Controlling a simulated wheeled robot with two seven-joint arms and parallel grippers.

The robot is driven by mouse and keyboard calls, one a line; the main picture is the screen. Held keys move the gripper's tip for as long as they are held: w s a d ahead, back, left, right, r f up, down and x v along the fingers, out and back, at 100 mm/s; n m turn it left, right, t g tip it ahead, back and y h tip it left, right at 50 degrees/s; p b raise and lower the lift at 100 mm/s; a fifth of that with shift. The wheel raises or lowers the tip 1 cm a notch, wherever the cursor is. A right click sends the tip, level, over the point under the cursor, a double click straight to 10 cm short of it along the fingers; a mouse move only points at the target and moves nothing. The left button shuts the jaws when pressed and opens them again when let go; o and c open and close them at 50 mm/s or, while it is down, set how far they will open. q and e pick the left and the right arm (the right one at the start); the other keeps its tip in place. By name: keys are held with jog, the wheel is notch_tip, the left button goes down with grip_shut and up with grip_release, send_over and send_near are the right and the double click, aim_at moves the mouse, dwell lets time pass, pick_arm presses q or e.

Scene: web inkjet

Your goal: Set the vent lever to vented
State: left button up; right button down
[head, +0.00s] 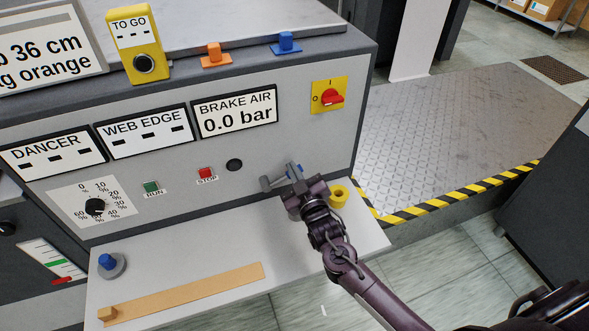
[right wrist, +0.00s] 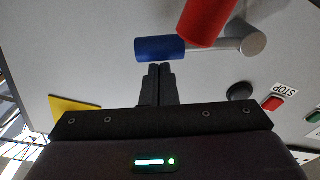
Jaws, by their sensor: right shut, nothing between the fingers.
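A grey lever fitting sticks out of the grey machine panel, with a round grey end (head: 266,184) and a blue part (head: 292,169) beside it. In the right wrist view, the blue cylinder (right wrist: 160,48), a red cylinder (right wrist: 207,20) and the grey round end (right wrist: 241,42) sit close together. I see no label for vented. My right gripper (head: 292,186) is at this fitting and partly hides it in the head view. In the wrist view its fingers (right wrist: 157,70) are shut and empty, their tips just by the blue cylinder; touching or apart, I cannot tell. My left gripper is not in view.
Green RUN (head: 152,187) and red STOP (head: 205,173) buttons and a black round knob (head: 234,165) lie left of the fitting. A red rotary switch (head: 331,97) is above right. A yellow cup (head: 339,195) and a wooden strip (head: 185,293) are on the shelf below.

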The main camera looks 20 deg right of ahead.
jog(key=shift+f, duration=0.15)
jog(key=shift+d+f+b, duration=0.35)
jog(key=shift+f, duration=0.2)
jog(key=shift+d+f+b, duration=0.3)
jog(key=shift+f, duration=0.25)
